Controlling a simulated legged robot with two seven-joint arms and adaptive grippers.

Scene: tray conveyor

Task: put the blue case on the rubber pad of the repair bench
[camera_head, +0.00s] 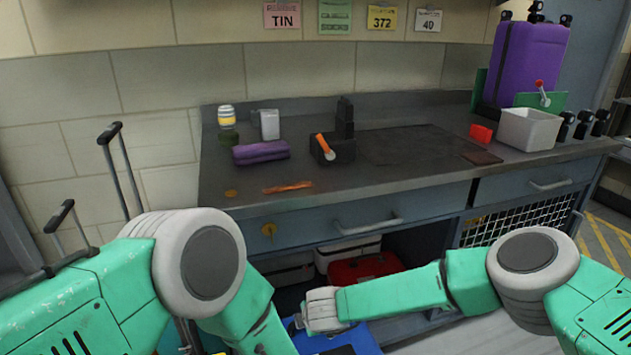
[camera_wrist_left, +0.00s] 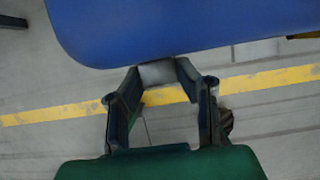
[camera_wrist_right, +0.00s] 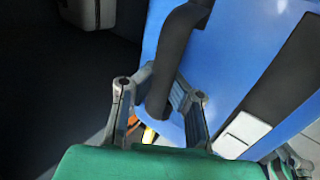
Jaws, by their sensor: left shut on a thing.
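The blue case (camera_head: 345,340) shows only in part at the bottom of the head view, low in front of the bench. Its blue side fills the top of the left wrist view (camera_wrist_left: 190,25). Its blue face with a black handle (camera_wrist_right: 172,65) shows in the right wrist view. My left gripper (camera_wrist_left: 158,80) is shut on a grey part at the case's edge. My right gripper (camera_wrist_right: 160,90) has its fingers on either side of the black handle; I cannot tell whether they press on it. The dark rubber pad (camera_head: 410,145) lies bare on the repair bench (camera_head: 350,195).
A purple roll (camera_head: 261,152), a small black holder (camera_head: 331,149) and an orange strip (camera_head: 288,187) lie left of the pad. A white bin (camera_head: 528,129), a red block (camera_head: 480,133) and a purple suitcase (camera_head: 527,62) stand to its right. A red case (camera_head: 362,268) sits under the bench.

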